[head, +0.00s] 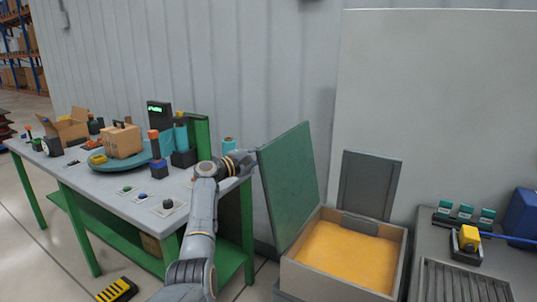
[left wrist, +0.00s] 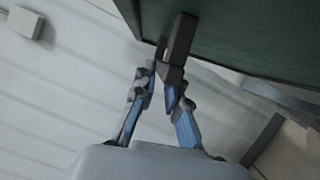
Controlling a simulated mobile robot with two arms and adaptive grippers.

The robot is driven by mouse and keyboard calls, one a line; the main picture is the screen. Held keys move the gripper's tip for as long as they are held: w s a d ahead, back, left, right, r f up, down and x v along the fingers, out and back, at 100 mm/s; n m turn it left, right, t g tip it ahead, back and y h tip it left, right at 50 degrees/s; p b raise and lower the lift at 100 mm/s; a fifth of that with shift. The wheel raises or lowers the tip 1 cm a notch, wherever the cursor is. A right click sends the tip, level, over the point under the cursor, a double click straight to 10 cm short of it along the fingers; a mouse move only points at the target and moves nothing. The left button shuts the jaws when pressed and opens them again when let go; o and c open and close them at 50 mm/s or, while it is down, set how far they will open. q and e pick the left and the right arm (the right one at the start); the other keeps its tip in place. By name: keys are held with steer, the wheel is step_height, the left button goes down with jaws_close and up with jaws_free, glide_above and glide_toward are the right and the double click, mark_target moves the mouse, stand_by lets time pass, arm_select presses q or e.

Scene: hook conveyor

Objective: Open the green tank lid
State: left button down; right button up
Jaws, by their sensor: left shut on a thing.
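The green tank lid (head: 288,182) stands steeply raised at the left side of the open tank (head: 340,288). Yellow-orange contents show inside the tank. My left gripper (head: 247,162) is at the lid's left edge in the head view. In the left wrist view, my left gripper (left wrist: 166,78) is shut on a dark handle (left wrist: 181,38) on the lid's underside or edge; I cannot tell which. The lid's green face (left wrist: 255,30) fills the upper right there. My right gripper is out of view.
A grey panel (head: 370,185) stands upright at the tank's back. A white-topped table (head: 105,198) with boxes and tools lies left, near my left arm. A grey counter (head: 510,262) with a yellow block stands right. A wall is behind.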

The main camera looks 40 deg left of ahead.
arm_select(q)
steer(key=shift+r, duration=0.1)
steer(key=c, duration=1.4)
jaws_free()
steer(key=shift+o, duration=0.2)
steer(key=s+a+f, duration=0.1)
steer(key=s, duration=1)
steer(key=shift+s+a, duration=0.35)
steer(key=shift+s, duration=0.05)
